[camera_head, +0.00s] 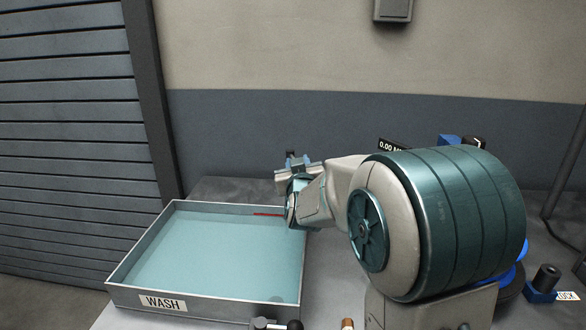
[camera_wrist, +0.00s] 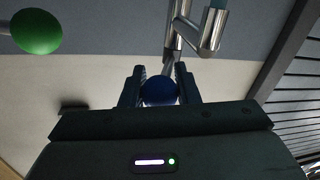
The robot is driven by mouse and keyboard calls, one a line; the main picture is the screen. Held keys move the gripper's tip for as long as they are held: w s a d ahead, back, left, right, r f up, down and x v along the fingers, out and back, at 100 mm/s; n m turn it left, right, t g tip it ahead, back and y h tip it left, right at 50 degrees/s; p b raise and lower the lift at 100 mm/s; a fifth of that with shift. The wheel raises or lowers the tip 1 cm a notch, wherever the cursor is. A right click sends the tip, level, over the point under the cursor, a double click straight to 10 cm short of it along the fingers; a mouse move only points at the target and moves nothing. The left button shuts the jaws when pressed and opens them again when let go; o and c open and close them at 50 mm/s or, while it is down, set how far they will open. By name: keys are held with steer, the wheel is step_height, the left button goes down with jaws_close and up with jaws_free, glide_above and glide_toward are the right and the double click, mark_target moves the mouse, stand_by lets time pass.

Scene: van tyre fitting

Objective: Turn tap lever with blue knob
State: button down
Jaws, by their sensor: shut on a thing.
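In the wrist view, the blue knob (camera_wrist: 158,92) sits between the two dark fingers of my gripper (camera_wrist: 160,88), which is shut on it. The metal tap (camera_wrist: 188,38) with its bare pipes rises just beyond the knob. In the head view, my gripper (camera_head: 299,163) is above the far right corner of the wash tray, and my arm hides most of the tap and the knob there.
A wash tray (camera_head: 144,246) filled with bluish water stands on the bench, with a thin red thing (camera_head: 268,214) at its far right. A green ball-shaped knob (camera_wrist: 36,32) is at the left of the wrist view. A dark block (camera_head: 543,280) stands at the right.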

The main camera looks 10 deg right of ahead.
stand_by(0.4)
steer(key=c, duration=1.1)
jaws_free()
steer(key=shift+d, duration=0.1)
steer(key=s+a, duration=0.2)
steer(key=s, duration=1.1)
steer(key=shift+s+a, duration=0.2)
steer(key=shift+s, duration=0.1)
